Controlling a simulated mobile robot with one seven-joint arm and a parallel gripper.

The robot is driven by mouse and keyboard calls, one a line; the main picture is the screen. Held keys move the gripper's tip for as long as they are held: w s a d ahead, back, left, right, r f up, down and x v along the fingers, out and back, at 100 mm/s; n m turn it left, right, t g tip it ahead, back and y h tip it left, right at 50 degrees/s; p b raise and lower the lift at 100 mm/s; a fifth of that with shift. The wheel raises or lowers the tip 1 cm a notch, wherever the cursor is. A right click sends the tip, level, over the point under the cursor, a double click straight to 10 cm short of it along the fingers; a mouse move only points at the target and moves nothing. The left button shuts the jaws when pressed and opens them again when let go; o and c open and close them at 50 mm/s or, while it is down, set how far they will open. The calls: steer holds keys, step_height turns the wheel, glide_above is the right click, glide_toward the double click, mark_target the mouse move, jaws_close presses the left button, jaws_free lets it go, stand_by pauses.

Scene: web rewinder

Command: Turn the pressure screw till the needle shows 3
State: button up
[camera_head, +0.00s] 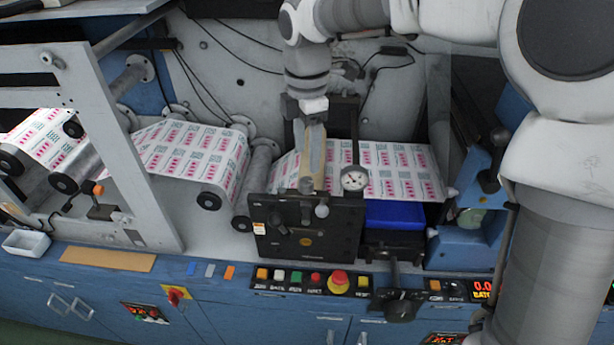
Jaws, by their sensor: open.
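A round white dial (354,179) with a needle is fixed at the upper right of a black machine block (340,228). It is too small for me to read the needle or the numbers. My gripper (312,112) points down above this block, over the upper end of a tan upright part (312,155). Its fingers are small and hard to make out; it appears empty. The block's front has a dark handle (291,208) and a pale ball knob (321,211). I cannot tell for certain which part is the pressure screw; it may be hidden by my gripper.
A printed web (195,155) runs over rollers behind the block. A blue bin (394,215) sits right of it. Buttons, with a red emergency stop (338,282), line the front panel. A slanted grey frame (120,170) stands left. Cables hang on the back wall.

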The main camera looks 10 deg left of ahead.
mark_target(307, 181)
step_height(307, 181, down, 8)
steer(key=shift+r, duration=0.1)
jaws_close()
stand_by(0.5)
